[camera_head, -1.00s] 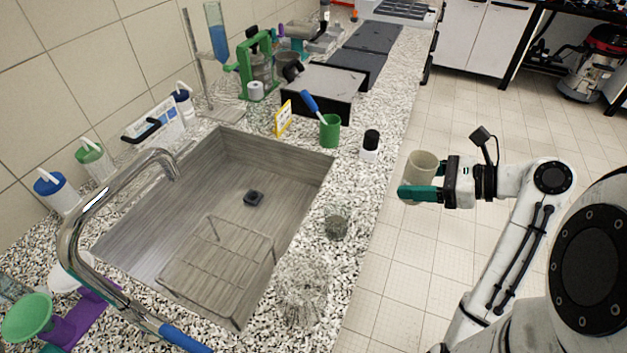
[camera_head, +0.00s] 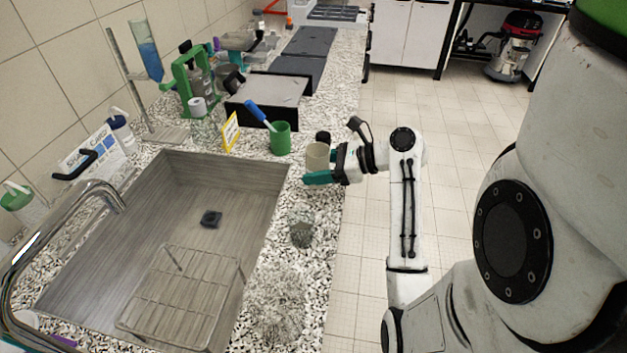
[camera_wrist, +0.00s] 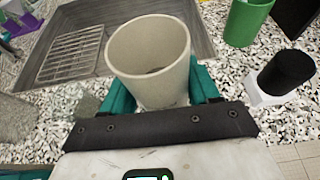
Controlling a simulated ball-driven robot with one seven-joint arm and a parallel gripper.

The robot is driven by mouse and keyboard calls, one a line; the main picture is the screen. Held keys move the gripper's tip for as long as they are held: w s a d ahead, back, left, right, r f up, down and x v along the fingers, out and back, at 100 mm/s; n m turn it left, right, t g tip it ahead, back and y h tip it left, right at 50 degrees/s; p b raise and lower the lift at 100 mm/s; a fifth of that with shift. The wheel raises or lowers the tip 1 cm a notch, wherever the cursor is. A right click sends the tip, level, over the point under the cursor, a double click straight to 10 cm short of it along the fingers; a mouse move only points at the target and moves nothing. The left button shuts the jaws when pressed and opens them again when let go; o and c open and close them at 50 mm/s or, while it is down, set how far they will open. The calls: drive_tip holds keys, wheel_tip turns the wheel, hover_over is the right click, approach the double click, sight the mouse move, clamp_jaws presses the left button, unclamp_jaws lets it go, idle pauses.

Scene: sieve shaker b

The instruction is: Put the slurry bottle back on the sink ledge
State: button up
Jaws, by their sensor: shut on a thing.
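My gripper (camera_head: 318,177) is shut on a beige, open-topped container (camera_head: 317,155) and holds it nearly upright, with teal fingers at its sides. In the wrist view the container (camera_wrist: 150,55) shows its wide round mouth, and the ledge lies behind it. Nothing in view clearly bears the look or label of a slurry bottle; I cannot tell whether the held container is it. The speckled sink ledge (camera_head: 270,240) runs along the right of the grey sink (camera_head: 130,240). The container is over or close to the ledge's right edge; its gap to the surface is unclear.
A green cup (camera_head: 280,140) with a blue-handled tool stands beyond the sink. A white item with a black top (camera_wrist: 287,72) stands right of the container. A glass beaker (camera_head: 301,235) stands nearer on the ledge. A wire rack (camera_head: 185,295) lies in the sink.

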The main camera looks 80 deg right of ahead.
drive_tip(key=shift+w+d+f, duration=0.25)
drive_tip(key=shift+w+f, duration=0.25)
drive_tip(key=shift+f, duration=1.75)
drive_tip(key=o, duration=1.2)
drive_tip(key=shift+f, duration=0.1)
drive_tip(key=shift+c, duration=0.2)
drive_tip(key=shift+s+r, duration=0.2)
drive_tip(key=shift+r, duration=0.05)
drive_tip(key=v, duration=1.1)
drive_tip(key=shift+s, duration=0.25)
